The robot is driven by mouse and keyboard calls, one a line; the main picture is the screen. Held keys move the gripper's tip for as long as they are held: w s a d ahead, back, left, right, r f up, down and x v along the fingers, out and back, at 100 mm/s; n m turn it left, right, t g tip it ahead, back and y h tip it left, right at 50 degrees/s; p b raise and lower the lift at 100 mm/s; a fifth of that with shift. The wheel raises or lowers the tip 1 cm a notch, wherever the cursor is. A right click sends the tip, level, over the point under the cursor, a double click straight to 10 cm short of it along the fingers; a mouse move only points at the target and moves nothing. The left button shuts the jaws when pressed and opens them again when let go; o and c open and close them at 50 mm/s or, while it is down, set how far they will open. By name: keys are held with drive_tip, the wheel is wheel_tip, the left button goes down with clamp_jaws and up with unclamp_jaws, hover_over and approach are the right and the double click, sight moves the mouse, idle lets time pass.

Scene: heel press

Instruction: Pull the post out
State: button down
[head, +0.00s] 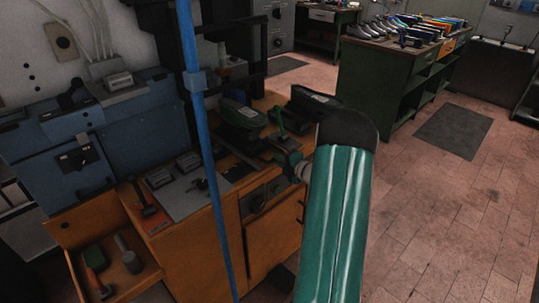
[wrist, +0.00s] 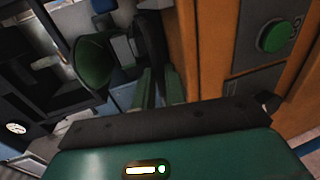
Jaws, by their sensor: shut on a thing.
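My gripper (wrist: 157,88) has its two green-tipped fingers close together in the wrist view, shut on a dark, narrow piece, which I take to be the post (wrist: 157,62). Where its lower end sits cannot be made out. In the head view my gripper (head: 279,146) is small and partly hidden behind my large green arm link, at the right end of the orange bench. A green, shoe-shaped machine part (head: 240,112) lies just left of it. A green rounded part (wrist: 93,62) shows left of the fingers in the wrist view.
The orange bench (head: 255,238) has an open drawer (head: 138,276) with tools at lower left. A blue upright pole (head: 206,150) crosses the view. A green button (wrist: 272,36) is on the bench front.

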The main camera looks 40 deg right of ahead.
drive_tip(key=f+v, duration=0.1)
drive_tip(key=v, duration=0.7)
drive_tip(key=shift+s+f, duration=0.2)
drive_tip(key=shift+f, duration=0.2)
drive_tip(key=shift+s, duration=0.15)
drive_tip(key=c, duration=1.5)
unclamp_jaws()
drive_tip(key=shift+s+r, duration=0.1)
drive_tip(key=shift+s, duration=0.05)
drive_tip(key=shift+o, duration=0.2)
drive_tip(key=v, duration=1.3)
drive_tip(key=shift+s, duration=0.2)
drive_tip(key=shift+r, duration=0.1)
